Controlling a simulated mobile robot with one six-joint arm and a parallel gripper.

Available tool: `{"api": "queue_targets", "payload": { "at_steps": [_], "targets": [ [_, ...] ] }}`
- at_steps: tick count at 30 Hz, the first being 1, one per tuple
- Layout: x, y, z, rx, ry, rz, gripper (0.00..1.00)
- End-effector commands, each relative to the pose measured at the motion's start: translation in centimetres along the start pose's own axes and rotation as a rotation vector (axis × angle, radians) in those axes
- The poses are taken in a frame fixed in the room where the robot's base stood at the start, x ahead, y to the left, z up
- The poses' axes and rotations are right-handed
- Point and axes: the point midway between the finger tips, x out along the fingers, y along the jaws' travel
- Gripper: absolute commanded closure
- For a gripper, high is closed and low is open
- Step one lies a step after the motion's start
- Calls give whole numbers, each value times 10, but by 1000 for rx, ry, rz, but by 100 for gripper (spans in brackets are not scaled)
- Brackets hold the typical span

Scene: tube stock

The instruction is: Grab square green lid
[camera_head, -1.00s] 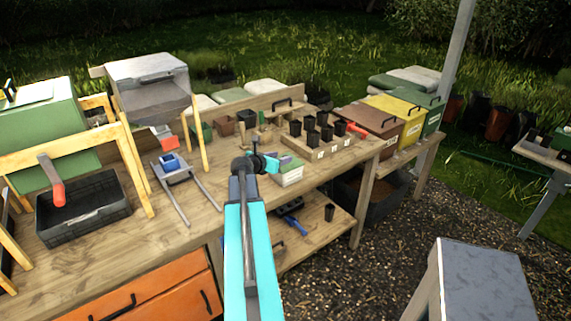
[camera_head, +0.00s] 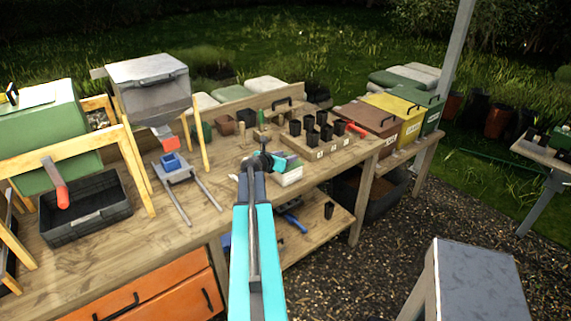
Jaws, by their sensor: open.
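My arm reaches over the wooden bench, and my gripper (camera_head: 275,163) is at its far end, small and dark with a turquoise part. It is open. No held thing shows in it, and its fingers are hard to make out. A flat green lid (camera_head: 418,96) tops the rightmost of the bins at the bench's far right end, well to the right of my gripper. It is the likeliest square green lid. A dark handle lies on it. My gripper is next to a small white box (camera_head: 290,178), partly in front of it; I cannot tell whether they touch.
A black-pot tray (camera_head: 318,155) stands beyond the gripper. Bins with brown (camera_head: 368,117) and yellow (camera_head: 394,106) lids stand beside the green one. A hopper stand (camera_head: 150,80), a green drum (camera_head: 45,140) and a black tray (camera_head: 88,228) occupy the left.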

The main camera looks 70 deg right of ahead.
Motion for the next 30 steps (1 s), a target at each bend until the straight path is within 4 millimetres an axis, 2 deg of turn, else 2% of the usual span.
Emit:
{"api": "queue_targets", "payload": {
  "at_steps": [6, 12, 14, 30],
  "targets": [
    [0, 0, 0, 0, 0, 0, 58],
    [0, 1, 0, -1, 0, 1, 92],
    [0, 1, 0, -1, 0, 1, 100],
    [-4, 1, 8, -1, -2, 1, 100]
  ]
}}
